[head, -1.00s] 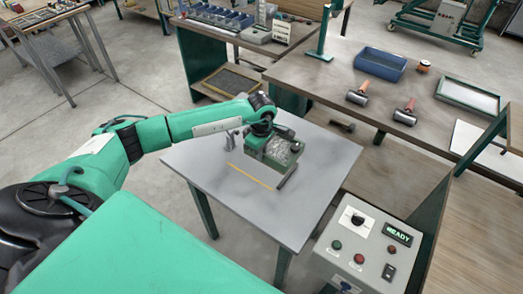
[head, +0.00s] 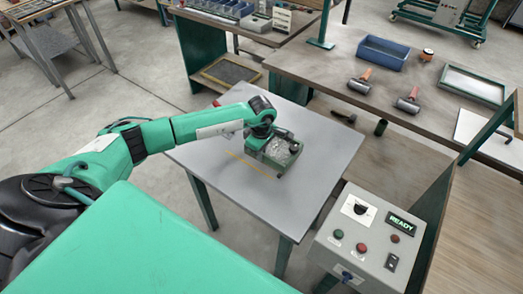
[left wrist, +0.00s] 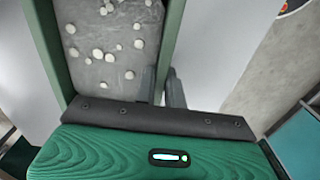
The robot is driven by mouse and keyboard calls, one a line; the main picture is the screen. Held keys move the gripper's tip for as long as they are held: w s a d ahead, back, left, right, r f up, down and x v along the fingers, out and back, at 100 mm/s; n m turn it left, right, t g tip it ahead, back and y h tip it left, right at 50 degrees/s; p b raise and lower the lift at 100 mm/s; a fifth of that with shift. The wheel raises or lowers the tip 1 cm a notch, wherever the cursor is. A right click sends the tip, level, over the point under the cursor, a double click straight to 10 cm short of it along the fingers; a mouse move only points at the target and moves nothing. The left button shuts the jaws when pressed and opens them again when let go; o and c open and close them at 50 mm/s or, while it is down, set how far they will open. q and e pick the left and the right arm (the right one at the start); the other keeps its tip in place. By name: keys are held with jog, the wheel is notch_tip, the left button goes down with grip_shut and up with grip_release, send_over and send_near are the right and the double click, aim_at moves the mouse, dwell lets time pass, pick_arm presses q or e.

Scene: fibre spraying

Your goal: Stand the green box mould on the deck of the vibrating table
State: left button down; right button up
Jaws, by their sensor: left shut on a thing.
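The green box mould (head: 283,172) is an open box with a grey, pebble-studded fill. It is upright on the grey deck (head: 320,140) of the vibrating table, beside a yellow line. I see no clear gap beneath it, but contact is partly hidden. My left gripper (head: 264,143) reaches down over its left side. In the left wrist view its two dark fingers (left wrist: 161,88) are closed at the mould's green wall (left wrist: 173,30), with the pebbly fill to their left. My right gripper is not in view.
A grey control box (head: 365,240) with a READY display stands at the deck's front right. A workbench (head: 320,68) behind holds a blue tray (head: 381,53), two rollers and a green-framed tray (head: 473,83). The deck is bare on the right and front.

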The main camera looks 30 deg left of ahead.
pick_arm(q)
jog(key=shift+w+f+b, duration=0.1)
jog(key=shift+f+b, duration=0.3)
jog(key=shift+f, duration=0.5)
jog(key=shift+a+r, duration=0.1)
jog(key=shift+a, duration=0.15)
jog(key=shift+w+a+p, duration=0.1)
jog(key=shift+a+p, duration=0.25)
jog(key=shift+a, duration=1.1)
jog(key=shift+a+f, duration=0.1)
jog(key=shift+f, duration=0.25)
jog(key=shift+f+b, duration=0.65)
jog(key=shift+b, duration=0.35)
jog(key=shift+f, duration=0.15)
